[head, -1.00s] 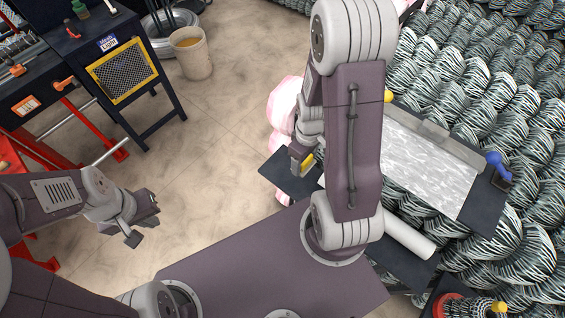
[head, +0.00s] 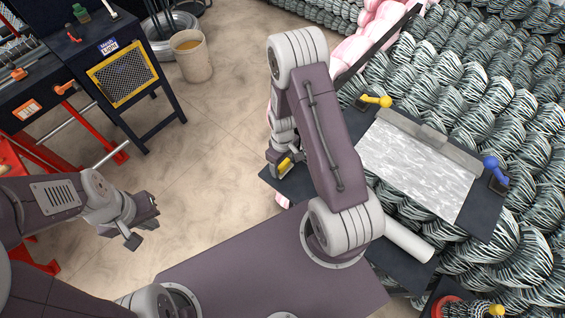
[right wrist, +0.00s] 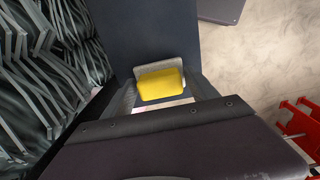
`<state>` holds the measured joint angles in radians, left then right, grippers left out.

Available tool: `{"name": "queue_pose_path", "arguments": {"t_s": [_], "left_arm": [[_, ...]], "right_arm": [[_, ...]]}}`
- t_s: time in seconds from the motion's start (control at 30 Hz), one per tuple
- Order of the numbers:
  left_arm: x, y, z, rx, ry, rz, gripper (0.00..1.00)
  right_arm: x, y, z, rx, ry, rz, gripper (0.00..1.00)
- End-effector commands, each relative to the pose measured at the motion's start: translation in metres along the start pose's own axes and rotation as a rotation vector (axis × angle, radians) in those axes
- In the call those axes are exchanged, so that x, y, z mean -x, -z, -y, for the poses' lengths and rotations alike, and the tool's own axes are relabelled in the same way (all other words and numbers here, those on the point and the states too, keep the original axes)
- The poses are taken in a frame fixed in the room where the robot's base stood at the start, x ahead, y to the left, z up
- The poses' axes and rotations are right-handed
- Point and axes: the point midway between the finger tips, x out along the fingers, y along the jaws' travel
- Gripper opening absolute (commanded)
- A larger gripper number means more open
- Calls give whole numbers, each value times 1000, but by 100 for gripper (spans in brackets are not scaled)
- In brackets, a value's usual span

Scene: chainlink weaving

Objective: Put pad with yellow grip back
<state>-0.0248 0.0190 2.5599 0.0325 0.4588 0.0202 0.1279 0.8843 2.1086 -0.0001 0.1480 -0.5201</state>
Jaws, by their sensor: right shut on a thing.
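The pad's yellow grip (right wrist: 160,86) sits between the fingers of my right gripper (right wrist: 160,100) in the right wrist view, with a pale grey edge behind it. My right gripper (head: 287,165) is shut on it over the left part of a dark flat surface (head: 268,176). The yellow grip shows small in the head view (head: 285,164). The pad's underside is hidden, and I cannot tell whether it touches the surface. My left gripper (head: 143,220) is open and empty over the floor at the left.
A dark table with a silvery mesh sheet (head: 420,170) stands right, bearing a yellow-knobbed lever (head: 377,101) and a blue-knobbed lever (head: 491,163). A pale roll (head: 408,240) lies in front. Coiled mesh fills the right. A bucket (head: 191,57) and dark workbench stand at left.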

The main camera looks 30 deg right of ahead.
Motion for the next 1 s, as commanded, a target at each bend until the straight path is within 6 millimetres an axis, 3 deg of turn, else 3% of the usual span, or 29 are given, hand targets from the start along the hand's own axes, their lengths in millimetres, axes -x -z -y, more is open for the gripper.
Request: {"name": "queue_pose_path", "arguments": {"t_s": [0.23,0.27,0.33,0.7,1.0], "left_arm": [[-6,-1,0,0,0,0,0],[-6,-1,0,0,0,0,0],[-5,-1,0,0,0,0,0],[-5,0,0,0,0,0,0],[-11,-1,0,0,0,0,0]], "right_arm": [[-8,0,0,0,0,0,30],[-8,0,0,0,0,0,70],[-6,0,0,0,0,0,89],[-2,0,0,0,-1,-1,89],[56,0,2,1,-3,-5,89]]}}
